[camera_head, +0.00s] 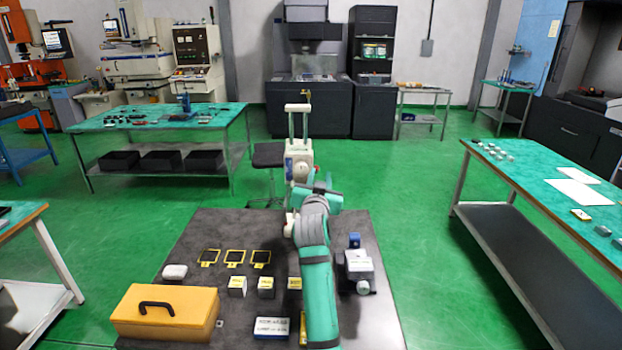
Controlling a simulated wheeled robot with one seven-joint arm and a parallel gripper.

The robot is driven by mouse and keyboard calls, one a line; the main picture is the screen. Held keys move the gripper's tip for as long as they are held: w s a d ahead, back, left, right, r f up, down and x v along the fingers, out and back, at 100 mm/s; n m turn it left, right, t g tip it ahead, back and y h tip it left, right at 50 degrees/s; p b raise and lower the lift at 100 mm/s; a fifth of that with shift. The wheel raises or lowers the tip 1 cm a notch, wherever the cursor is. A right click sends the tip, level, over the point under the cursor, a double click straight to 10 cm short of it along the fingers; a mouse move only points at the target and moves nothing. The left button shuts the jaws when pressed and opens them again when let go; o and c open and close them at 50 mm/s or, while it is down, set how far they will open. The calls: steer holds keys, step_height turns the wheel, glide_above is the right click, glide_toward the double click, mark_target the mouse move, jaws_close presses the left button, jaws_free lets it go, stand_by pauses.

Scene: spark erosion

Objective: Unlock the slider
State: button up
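A white upright device (298,165) with two posts and a crossbar on top stands at the far edge of the dark table, straight ahead. A small brassy part sits above its crossbar. I cannot make out for certain which part is the slider. My teal arm reaches forward over the table, and my gripper (324,192) is at the front right of the device's body. The arm's wrist hides the fingers and the lower part of the device. I cannot tell whether the gripper touches it or is open or shut.
The dark table (190,245) holds a yellow toolbox (167,311), several yellow-framed plates, several small labelled blocks, a white label block (271,328), and a grey-white fixture (358,268) right of my arm. A stool (268,157) stands behind. Green floor is open on both sides.

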steer(key=shift+w+a+f, duration=0.5)
steer(key=shift+w+a, duration=0.1)
steer(key=shift+w, duration=0.25)
jaws_close()
steer(key=shift+w+a, duration=0.1)
steer(key=shift+a, duration=0.05)
steer(key=shift+w, duration=0.1)
steer(key=shift+s, duration=0.2)
